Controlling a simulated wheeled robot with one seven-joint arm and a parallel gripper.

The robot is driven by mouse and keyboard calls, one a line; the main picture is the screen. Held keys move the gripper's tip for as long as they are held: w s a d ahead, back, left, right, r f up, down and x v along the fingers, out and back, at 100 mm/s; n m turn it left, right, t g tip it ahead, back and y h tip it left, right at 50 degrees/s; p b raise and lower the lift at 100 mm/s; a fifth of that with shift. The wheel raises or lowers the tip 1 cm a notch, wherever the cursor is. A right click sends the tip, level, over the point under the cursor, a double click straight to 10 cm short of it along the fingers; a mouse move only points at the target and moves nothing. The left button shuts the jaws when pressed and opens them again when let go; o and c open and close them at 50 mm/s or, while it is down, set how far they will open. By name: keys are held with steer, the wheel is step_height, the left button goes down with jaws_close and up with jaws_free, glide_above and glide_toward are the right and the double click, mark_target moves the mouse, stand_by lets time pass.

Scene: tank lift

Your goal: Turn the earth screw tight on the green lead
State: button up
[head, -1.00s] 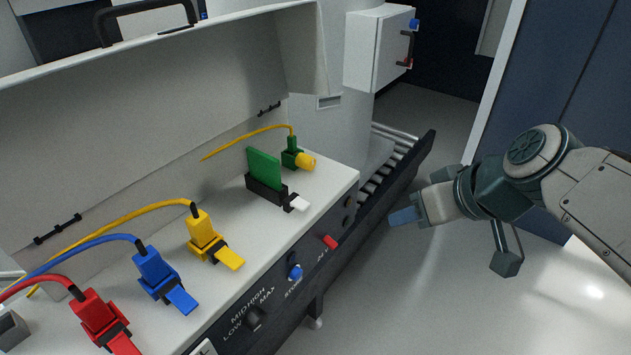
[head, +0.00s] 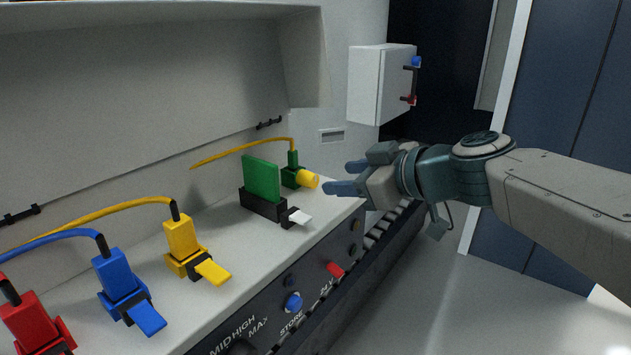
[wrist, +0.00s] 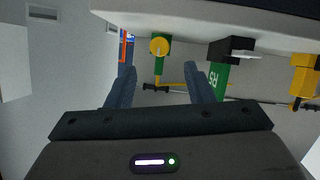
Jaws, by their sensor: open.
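The green lead's connector (head: 291,169) stands at the far right end of the white bench top, with a yellow cable rising from it. The earth screw is the yellow knob (head: 308,179) on its front right side. My gripper (head: 346,177) is open and empty, just right of the knob and apart from it, fingers pointing left towards it. In the wrist view the yellow knob (wrist: 159,46) shows beyond and between the two blue-grey fingertips (wrist: 160,76), with the green connector (wrist: 160,65) behind it.
A green card in a black holder (head: 262,180) with a white tab stands close left of the connector. Yellow (head: 183,245), blue (head: 119,283) and red (head: 33,322) plugs line the bench. A white wall box (head: 380,85) is behind. Floor at right is clear.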

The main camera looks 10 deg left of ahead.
mark_target(315, 179)
steer(key=x, duration=0.8)
steer(key=c, duration=1)
